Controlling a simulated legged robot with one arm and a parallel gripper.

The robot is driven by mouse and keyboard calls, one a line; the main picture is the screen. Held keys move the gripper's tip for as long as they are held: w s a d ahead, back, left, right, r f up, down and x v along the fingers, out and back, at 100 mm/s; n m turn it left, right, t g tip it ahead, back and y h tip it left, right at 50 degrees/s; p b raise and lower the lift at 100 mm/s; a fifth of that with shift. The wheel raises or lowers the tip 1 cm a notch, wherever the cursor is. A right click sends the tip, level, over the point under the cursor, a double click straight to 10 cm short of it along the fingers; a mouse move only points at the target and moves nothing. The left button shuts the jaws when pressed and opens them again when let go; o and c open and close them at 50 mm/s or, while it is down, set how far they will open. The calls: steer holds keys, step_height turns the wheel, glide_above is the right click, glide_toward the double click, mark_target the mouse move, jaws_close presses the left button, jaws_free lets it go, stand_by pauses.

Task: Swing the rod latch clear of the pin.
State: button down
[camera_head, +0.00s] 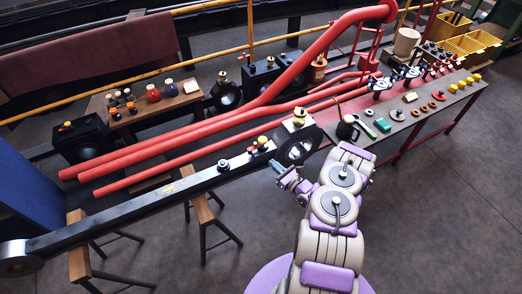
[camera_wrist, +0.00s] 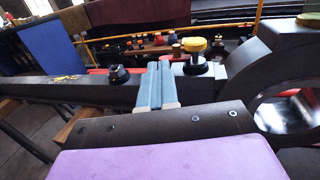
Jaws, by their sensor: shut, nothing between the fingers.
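The long dark rod (camera_head: 120,211) runs from lower left to its ringed big end (camera_head: 298,146), and shows across the wrist view (camera_wrist: 60,88). On its top stand a black knob fitting (camera_head: 224,165) and a yellow-capped fitting (camera_head: 262,141). The wrist view shows the black knob (camera_wrist: 119,75) left of my fingers and the yellow cap (camera_wrist: 194,45) to their right. I cannot tell for sure which parts are the latch and the pin. My gripper (camera_head: 279,168) is shut and empty at the near side of the rod, by the big end; its blue-grey fingers (camera_wrist: 157,72) hide part of the rod.
Red pipes (camera_head: 190,133) run behind the rod. Wooden stools (camera_head: 203,210) stand below it. A bench (camera_head: 410,118) with small parts and yellow bins (camera_head: 468,45) is at right. The floor at lower right is clear.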

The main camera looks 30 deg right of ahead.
step_height(320, 180, down, 3)
steer(key=s+d+m+h, duration=0.1)
steer(key=s+d+h, duration=0.1)
steer(key=d, duration=0.1)
steer(key=b, duration=0.3)
glide_toward(256, 146)
steer(key=w, duration=0.5)
steer(key=shift+w+a, duration=0.25)
steer(key=shift+a, duration=0.1)
steer(key=shift+w+d, duration=0.15)
steer(key=shift+w, duration=0.5)
steer(key=shift+a, duration=0.25)
steer(key=shift+w+y, duration=0.1)
steer(key=shift+y, duration=0.3)
